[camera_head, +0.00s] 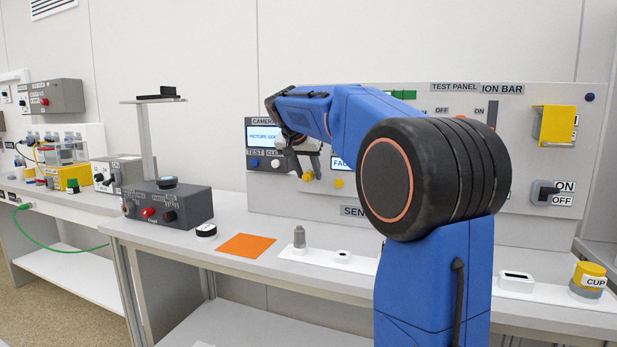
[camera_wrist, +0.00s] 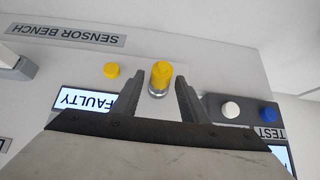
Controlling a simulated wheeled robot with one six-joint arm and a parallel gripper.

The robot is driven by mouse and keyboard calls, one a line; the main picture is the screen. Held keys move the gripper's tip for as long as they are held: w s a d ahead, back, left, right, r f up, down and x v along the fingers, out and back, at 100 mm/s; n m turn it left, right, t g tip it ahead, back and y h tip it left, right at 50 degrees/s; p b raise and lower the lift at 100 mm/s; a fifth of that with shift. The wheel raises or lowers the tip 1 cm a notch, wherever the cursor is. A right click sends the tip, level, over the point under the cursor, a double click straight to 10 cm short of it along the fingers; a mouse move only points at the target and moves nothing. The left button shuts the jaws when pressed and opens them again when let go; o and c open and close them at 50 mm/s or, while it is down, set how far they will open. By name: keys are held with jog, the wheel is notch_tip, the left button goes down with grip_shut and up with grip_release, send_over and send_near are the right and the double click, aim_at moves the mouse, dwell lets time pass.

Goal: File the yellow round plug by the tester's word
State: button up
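The yellow round plug (camera_wrist: 161,73) has a yellow end on a silver body and sticks out from a small white plate on the panel. It also shows in the head view (camera_head: 307,176), just below my gripper (camera_head: 300,150). In the wrist view my gripper (camera_wrist: 160,85) is open, one finger on each side of the plug with a narrow gap at both sides. The tester screen (camera_wrist: 92,101) reads FAULTY; in the head view it (camera_head: 341,163) is mostly hidden by my arm. Another screen (camera_head: 262,136) begins with PICTURE, its end covered.
A smaller yellow knob (camera_wrist: 111,70) is beside the plug. White and blue buttons (camera_wrist: 231,109) sit at the right.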

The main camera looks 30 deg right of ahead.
aim_at(305, 177)
grip_shut()
jog(key=shift+s+a, duration=0.45)
jog(key=shift+a, duration=0.15)
dwell(0.7)
jog(key=shift+s+a, duration=0.7)
jog(key=shift+a, duration=0.2)
